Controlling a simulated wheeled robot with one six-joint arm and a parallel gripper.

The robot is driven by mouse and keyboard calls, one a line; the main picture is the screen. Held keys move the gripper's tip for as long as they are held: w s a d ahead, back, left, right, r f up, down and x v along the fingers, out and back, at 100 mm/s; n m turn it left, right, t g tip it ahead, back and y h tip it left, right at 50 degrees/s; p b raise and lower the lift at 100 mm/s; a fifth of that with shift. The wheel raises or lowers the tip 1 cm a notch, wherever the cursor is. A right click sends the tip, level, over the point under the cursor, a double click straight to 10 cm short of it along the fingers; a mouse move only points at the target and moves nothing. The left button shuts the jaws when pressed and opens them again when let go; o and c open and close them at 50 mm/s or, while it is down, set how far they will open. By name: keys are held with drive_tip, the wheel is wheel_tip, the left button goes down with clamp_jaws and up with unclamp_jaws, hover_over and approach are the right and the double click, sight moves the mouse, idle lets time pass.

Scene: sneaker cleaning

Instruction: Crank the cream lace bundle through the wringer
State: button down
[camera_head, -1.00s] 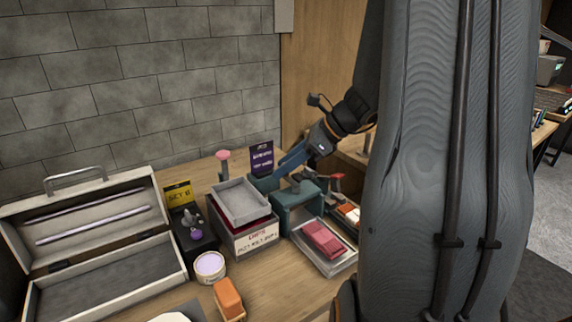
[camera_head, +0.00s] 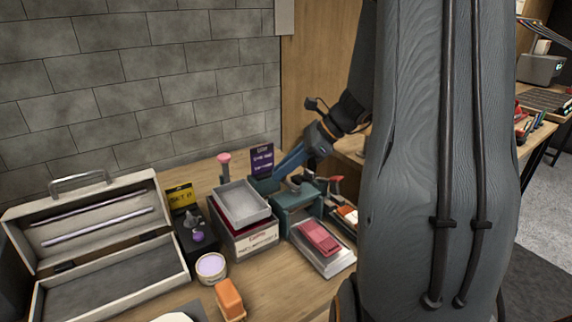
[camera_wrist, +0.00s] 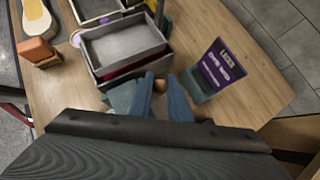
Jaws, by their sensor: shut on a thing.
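The teal wringer (camera_head: 297,203) stands on the wooden table, to the right of a grey tray. My gripper (camera_head: 288,168) reaches down to its back side. In the wrist view, the blue fingers of my gripper (camera_wrist: 161,92) close on a small tan knob (camera_wrist: 160,84), which looks like the crank's handle. The rest of the crank is hidden. A red, flat bundle or block (camera_head: 319,238) lies on a pale tray (camera_head: 330,262) in front of the wringer. I cannot make out a cream lace bundle in either view.
A grey tray (camera_head: 240,202) sits on a labelled box left of the wringer. A purple sign (camera_head: 262,160) stands close behind my fingers. An open toolbox (camera_head: 105,270), a round tub (camera_head: 211,267) and an orange block (camera_head: 229,298) are further left and in front.

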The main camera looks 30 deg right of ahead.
drive_tip(key=s+a+n+g+p, duration=0.1)
drive_tip(key=n+g+p, duration=0.1)
drive_tip(key=n, duration=0.1)
drive_tip(key=s+a+n+g+p, duration=0.1)
drive_tip(key=n+g+p, duration=0.1)
drive_tip(key=n+g, duration=0.1)
drive_tip(key=s+a+n+g+p, duration=0.1)
drive_tip(key=n+g+p, duration=0.1)
drive_tip(key=n, duration=0.3)
drive_tip(key=shift+a+r+g+y, duration=0.1)
drive_tip(key=shift+a+g+y, duration=0.3)
drive_tip(key=shift+g, duration=0.3)
drive_tip(key=n+g, duration=0.1)
drive_tip(key=s+n+h+p, duration=0.1)
drive_tip(key=shift+a+n+g, duration=0.15)
drive_tip(key=shift+n+g, duration=0.15)
drive_tip(key=shift+g, duration=0.1)
drive_tip(key=n+g+h, duration=0.1)
drive_tip(key=s+n+g+h+p, duration=0.1)
drive_tip(key=n, duration=0.1)
drive_tip(key=shift+s+n, duration=0.3)
drive_tip(key=shift+s+d+n+g+h+p, duration=0.2)
drive_tip(key=shift+s+n+g+h+p, duration=0.2)
drive_tip(key=shift+n+h, duration=0.5)
drive_tip(key=shift+s+d+n+g+h+p, duration=0.15)
drive_tip(key=shift+s+n+g+h, duration=0.3)
drive_tip(key=shift+n, duration=0.75)
drive_tip(key=c, duration=1.7)
unclamp_jaws()
drive_tip(key=shift+o, duration=0.2)
